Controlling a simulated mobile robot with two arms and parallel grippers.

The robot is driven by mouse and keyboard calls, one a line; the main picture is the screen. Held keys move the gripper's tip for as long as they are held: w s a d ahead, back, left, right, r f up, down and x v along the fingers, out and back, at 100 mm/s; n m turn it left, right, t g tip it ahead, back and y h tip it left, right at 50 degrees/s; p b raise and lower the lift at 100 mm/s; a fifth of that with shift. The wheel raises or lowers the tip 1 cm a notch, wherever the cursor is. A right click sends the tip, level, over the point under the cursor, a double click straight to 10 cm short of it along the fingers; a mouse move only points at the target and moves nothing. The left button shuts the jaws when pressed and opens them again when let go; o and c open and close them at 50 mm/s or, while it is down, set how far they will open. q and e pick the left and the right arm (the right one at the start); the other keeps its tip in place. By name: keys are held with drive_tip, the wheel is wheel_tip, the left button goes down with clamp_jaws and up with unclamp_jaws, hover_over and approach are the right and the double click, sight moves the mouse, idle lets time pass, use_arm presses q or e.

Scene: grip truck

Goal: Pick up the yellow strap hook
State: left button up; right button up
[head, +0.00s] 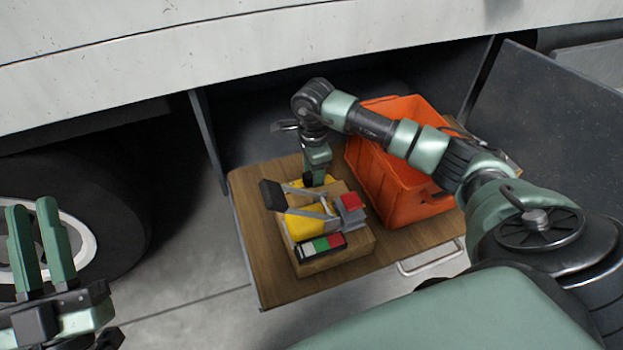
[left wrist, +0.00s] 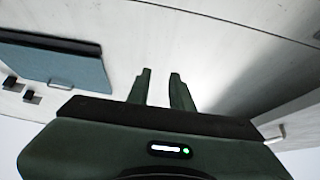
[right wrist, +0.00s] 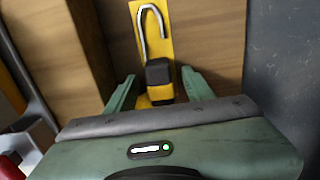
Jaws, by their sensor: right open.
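The yellow strap hook (right wrist: 158,72) shows in the right wrist view as a yellow strap end with a bare metal hook and a black block. It lies on the wooden drawer floor (right wrist: 208,40). My right gripper (right wrist: 157,78) is open, with one finger on each side of the black block; I cannot tell if they touch it. In the head view my right gripper (head: 316,178) points down behind the cardboard box, and it mostly hides the hook. My left gripper (head: 32,206) is raised at the far left, its fingers apart and empty; they also show in the left wrist view (left wrist: 161,73).
A cardboard box (head: 340,258) holding yellow straps with a metal ratchet (head: 310,208) stands just in front of my right gripper. An orange crate (head: 390,190) stands to its right. The truck body (head: 200,50) overhangs the drawer; a wheel (head: 110,200) is at left.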

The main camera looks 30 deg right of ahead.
clamp_jaws()
drive_tip(key=shift+r, duration=0.1)
